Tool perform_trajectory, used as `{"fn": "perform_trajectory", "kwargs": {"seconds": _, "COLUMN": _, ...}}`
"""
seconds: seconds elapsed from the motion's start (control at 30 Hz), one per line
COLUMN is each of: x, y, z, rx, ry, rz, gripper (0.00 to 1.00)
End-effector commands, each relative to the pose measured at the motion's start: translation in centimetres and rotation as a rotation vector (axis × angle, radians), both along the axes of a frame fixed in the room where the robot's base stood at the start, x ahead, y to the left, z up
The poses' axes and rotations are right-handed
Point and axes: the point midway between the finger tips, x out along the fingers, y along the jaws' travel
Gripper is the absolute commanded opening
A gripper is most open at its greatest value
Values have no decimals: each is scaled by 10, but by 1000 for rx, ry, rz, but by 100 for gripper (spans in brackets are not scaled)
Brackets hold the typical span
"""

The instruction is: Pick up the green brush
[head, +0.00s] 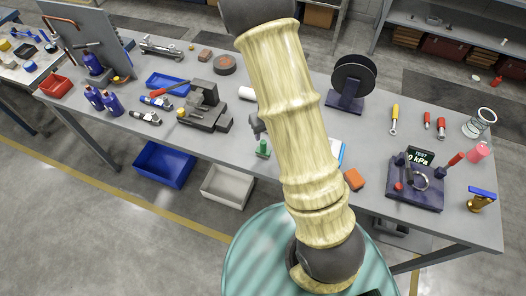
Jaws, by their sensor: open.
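A small green object (263,149), which looks like the green brush, is on the grey workbench near its front edge, just left of my arm. A grey part of my gripper (257,127) shows beside my arm, just above and behind the green object in the picture. My gripper is open. My arm hides most of it, and I cannot tell whether it touches the brush.
The workbench (300,92) holds a vise (203,108) on the left, a black reel (350,80) behind, and a pressure tester (414,187) at right. An orange block (354,179) lies right of my arm. Blue (164,164) and white (227,187) bins sit below the front edge.

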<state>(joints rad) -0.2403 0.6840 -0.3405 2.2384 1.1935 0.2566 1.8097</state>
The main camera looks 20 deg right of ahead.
Motion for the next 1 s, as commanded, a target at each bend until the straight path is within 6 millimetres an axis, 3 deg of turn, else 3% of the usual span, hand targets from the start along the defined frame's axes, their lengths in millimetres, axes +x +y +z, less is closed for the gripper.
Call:
{"fn": "perform_trajectory", "kwargs": {"seconds": 0.03, "x": 1, "y": -1, "z": -14, "rx": -1, "ry": 2, "rz": -3, "gripper": 48}}
{"fn": "perform_trajectory", "kwargs": {"seconds": 0.3, "x": 8, "y": 1, "z": -58, "rx": 0, "ry": 1, "rz": -2, "gripper": 48}}
{"fn": "perform_trajectory", "kwargs": {"seconds": 0.77, "x": 10, "y": 2, "z": -65, "rx": 0, "ry": 0, "rz": 1, "gripper": 48}}
{"fn": "perform_trajectory", "kwargs": {"seconds": 1.0, "x": 19, "y": 6, "z": -95, "rx": 0, "ry": 2, "rz": 1, "gripper": 48}}
